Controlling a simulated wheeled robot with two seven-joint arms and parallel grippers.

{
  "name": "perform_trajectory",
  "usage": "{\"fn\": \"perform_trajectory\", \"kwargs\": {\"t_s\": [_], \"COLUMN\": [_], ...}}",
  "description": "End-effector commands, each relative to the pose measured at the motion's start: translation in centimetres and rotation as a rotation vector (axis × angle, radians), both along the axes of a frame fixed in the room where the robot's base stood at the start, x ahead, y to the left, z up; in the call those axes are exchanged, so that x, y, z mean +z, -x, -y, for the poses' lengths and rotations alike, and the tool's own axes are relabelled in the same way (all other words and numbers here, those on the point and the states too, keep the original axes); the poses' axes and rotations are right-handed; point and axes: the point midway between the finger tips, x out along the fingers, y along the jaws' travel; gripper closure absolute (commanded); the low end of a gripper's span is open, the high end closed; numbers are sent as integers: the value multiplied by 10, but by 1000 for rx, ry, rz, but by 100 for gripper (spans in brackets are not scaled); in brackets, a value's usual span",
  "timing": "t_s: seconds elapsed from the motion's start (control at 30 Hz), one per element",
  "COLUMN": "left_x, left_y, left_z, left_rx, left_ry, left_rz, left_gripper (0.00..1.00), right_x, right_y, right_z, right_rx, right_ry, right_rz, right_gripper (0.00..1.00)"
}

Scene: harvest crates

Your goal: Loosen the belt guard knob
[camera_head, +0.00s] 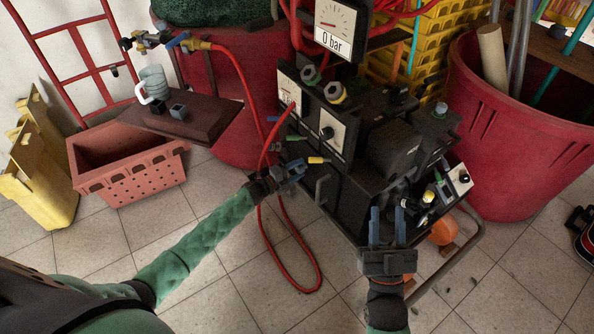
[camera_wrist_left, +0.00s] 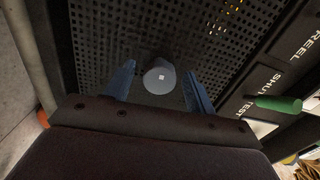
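The belt guard is a dark perforated panel (camera_wrist_left: 95,42) in the left wrist view. A round grey knob (camera_wrist_left: 160,78) with a small white square at its centre stands out from it. My left gripper (camera_wrist_left: 160,88) is open, with one blue finger on either side of the knob and a gap to each. In the head view my left gripper (camera_head: 294,171) is at the left side of the dark machine (camera_head: 345,185); the knob cannot be made out there. My right gripper (camera_head: 388,228) is open and empty in front of the machine, fingers pointing away from me.
A green handle (camera_wrist_left: 278,104) sticks out beside labelled panels, right of the guard. A red hose (camera_head: 285,225) loops to the floor near my left gripper. A 0 bar gauge (camera_head: 337,28) stands above the machine.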

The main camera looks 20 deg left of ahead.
Motion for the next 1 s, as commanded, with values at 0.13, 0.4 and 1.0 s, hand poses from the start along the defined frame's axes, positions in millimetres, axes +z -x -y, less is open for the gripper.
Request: {"fn": "perform_trajectory", "kwargs": {"t_s": [0.13, 0.4, 1.0], "left_x": [0, -1, 0], "left_y": [1, 24, 61], "left_z": [0, -18, -47], "left_rx": [-1, -1, -1], "left_ry": [-1, -2, 0], "left_rz": [-1, -2, 0], "left_gripper": [45, 45, 45], "right_x": [1, -11, -66], "right_y": [0, -7, -17], "right_z": [0, -2, -7], "right_rx": [0, 3, 11], "right_ry": [0, 15, 54], "right_rz": [0, -55, -215], "right_gripper": [64, 64, 64]}}
